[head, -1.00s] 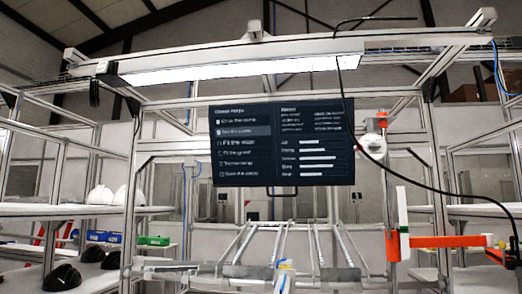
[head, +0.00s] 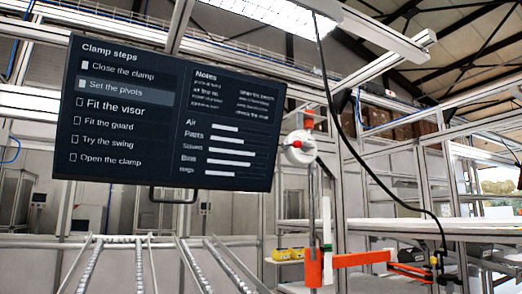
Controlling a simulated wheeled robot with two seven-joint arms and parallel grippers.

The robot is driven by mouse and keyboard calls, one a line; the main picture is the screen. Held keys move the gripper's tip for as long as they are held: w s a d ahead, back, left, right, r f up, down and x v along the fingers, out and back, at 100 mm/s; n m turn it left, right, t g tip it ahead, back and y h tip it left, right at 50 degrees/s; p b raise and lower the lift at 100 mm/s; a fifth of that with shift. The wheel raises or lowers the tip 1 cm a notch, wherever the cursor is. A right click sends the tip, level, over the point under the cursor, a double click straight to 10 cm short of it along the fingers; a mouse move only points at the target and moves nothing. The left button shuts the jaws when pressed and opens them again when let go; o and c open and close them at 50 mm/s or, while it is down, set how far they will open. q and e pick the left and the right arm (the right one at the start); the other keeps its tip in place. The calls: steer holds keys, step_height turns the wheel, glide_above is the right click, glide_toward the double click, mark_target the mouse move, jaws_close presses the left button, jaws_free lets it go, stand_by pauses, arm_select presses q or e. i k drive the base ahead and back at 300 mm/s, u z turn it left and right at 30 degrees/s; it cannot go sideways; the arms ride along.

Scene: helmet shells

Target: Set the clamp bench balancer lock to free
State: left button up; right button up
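The balancer (head: 301,152), a white round housing, hangs right of the screen in the head view. A small red part (head: 298,144), which looks like its lock, sits on the front of the housing. It is too small to tell which setting it is in. A thin rod or line runs down from the balancer toward an orange upright block (head: 313,268). Neither of my grippers is in view.
A dark screen (head: 170,115) listing clamp steps hangs at the left, close to the balancer. An orange horizontal arm (head: 362,258) reaches right from the orange block. A black cable (head: 345,135) curves down past the balancer. Roller rails (head: 140,262) lie lower left.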

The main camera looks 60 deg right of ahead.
mark_target(298, 144)
steer(key=u, duration=0.4)
steer(key=k, duration=0.6)
steer(key=z, duration=0.8)
